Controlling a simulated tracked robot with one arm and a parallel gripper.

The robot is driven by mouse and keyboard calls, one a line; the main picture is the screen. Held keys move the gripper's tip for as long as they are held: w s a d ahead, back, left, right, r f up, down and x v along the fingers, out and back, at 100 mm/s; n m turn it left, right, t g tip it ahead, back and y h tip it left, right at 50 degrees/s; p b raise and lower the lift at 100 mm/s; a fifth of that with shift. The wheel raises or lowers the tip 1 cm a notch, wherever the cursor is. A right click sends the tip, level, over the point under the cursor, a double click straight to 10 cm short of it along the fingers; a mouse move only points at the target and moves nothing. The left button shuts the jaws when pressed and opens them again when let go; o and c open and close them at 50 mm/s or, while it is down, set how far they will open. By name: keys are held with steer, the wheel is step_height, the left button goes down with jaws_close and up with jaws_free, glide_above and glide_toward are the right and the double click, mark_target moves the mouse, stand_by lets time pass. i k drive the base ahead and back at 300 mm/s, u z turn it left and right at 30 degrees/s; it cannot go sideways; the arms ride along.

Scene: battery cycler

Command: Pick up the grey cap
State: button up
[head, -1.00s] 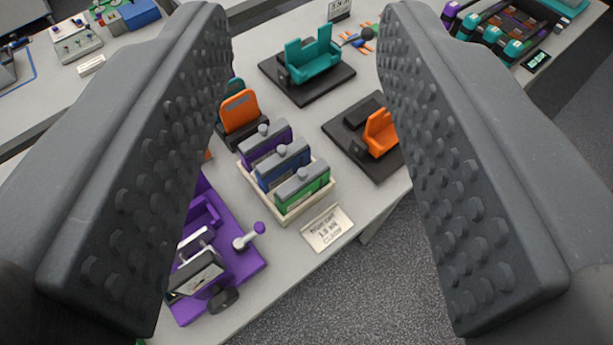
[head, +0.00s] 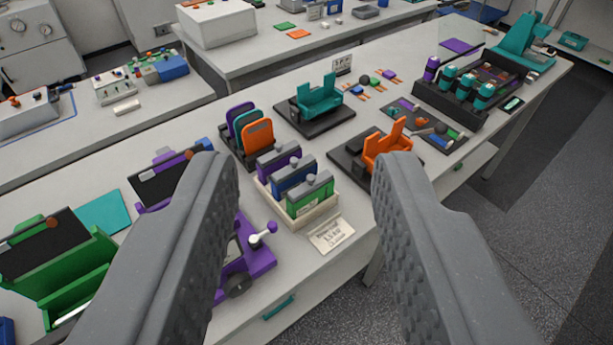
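My gripper (head: 305,165) is open and empty, its two dark ribbed fingers wide apart above the bench's front edge. Between and beyond the fingers, a cream tray (head: 300,222) holds purple, blue and green upright blocks, each with a grey top and a small knob. A small grey piece (head: 441,128) lies among coloured parts on a dark mat at the right, beyond the right finger. It may be the grey cap, but it is too small to tell. The gripper touches none of these.
An orange holder (head: 385,150) and a teal holder (head: 317,102) stand on black plates. A purple fixture (head: 255,258) with a lever is partly behind the left finger. A black rack (head: 450,105) stands far right. Open floor (head: 500,220) lies right of the bench.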

mark_target(296, 166)
steer(key=u, duration=0.15)
steer(key=i, duration=0.9)
steer(key=z, duration=0.1)
